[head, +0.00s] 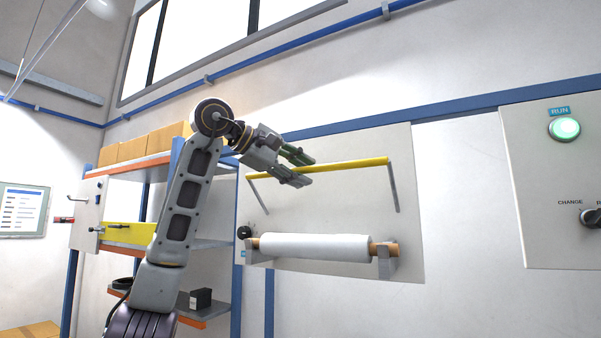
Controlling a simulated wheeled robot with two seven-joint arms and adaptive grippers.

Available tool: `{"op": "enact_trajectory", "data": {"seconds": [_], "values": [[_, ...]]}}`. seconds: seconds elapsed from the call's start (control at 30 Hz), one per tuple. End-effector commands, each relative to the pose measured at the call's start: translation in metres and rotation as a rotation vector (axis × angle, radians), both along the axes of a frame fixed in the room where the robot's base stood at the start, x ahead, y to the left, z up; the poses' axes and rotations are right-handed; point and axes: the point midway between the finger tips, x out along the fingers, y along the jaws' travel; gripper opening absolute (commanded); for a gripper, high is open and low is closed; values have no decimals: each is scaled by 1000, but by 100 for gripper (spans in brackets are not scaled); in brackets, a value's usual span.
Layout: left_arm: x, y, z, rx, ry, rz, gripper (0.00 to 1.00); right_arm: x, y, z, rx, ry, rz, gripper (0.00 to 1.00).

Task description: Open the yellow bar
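The yellow bar (350,164) runs roughly level on two grey arms in front of a light wall panel (405,255), above a white roll. My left gripper (309,169) is at the left half of the bar, its fingers pointing right. The fingers are apart, one above and one below the bar's line in the picture. I cannot tell whether they touch the bar. The gripper hides part of the bar. My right gripper is not in view.
The white roll (315,247) sits on brackets below the bar. A control panel (540,200) with a lit green button (564,129) is at the right. A shelf (150,165) with boxes stands behind my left arm. A blue rail (460,108) crosses the wall.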

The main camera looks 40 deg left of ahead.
Motion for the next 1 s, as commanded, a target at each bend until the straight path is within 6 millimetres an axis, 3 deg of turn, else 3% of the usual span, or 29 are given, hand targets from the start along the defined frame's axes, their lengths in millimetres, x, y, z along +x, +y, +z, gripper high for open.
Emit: {"op": "enact_trajectory", "data": {"seconds": [0.7, 1.0], "values": [[-87, 16, 30, 0, -4, 0, 37, -1, 2, 0, 2, 1, -1, 40], [-105, 19, 36, 0, -1, 0, 37, -1, 2, 0, 2, 1, -1, 40]]}}
